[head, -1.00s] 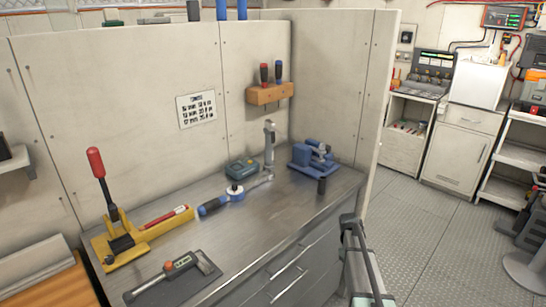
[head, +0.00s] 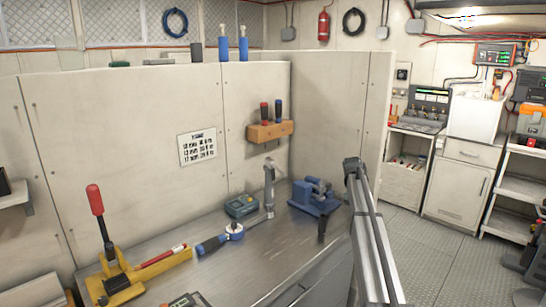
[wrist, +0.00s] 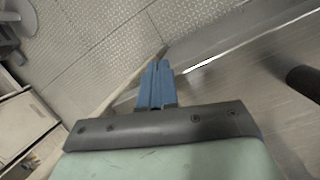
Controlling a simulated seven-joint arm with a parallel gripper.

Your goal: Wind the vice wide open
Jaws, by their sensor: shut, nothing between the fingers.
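The blue vice (head: 315,197) stands at the far right end of the metal bench in the head view. A dark upright handle (head: 322,226) stands at its front right. The width of the jaw opening is too small to tell. My gripper (wrist: 158,84) shows in the wrist view with its two blue fingers together and nothing between them. It points out past the bench edge, with the floor beyond. A dark rounded bar (wrist: 302,82) at the right edge of the wrist view, apart from the fingers, looks like the vice handle. In the head view my grey arm rises just right of the vice.
The bench (head: 265,250) also carries a yellow press with a red lever (head: 122,275), a torque wrench (head: 222,239) and a small teal box (head: 241,206). A wooden rack (head: 270,132) holds screwdrivers on the panel. Open floor (head: 412,260) lies to the right.

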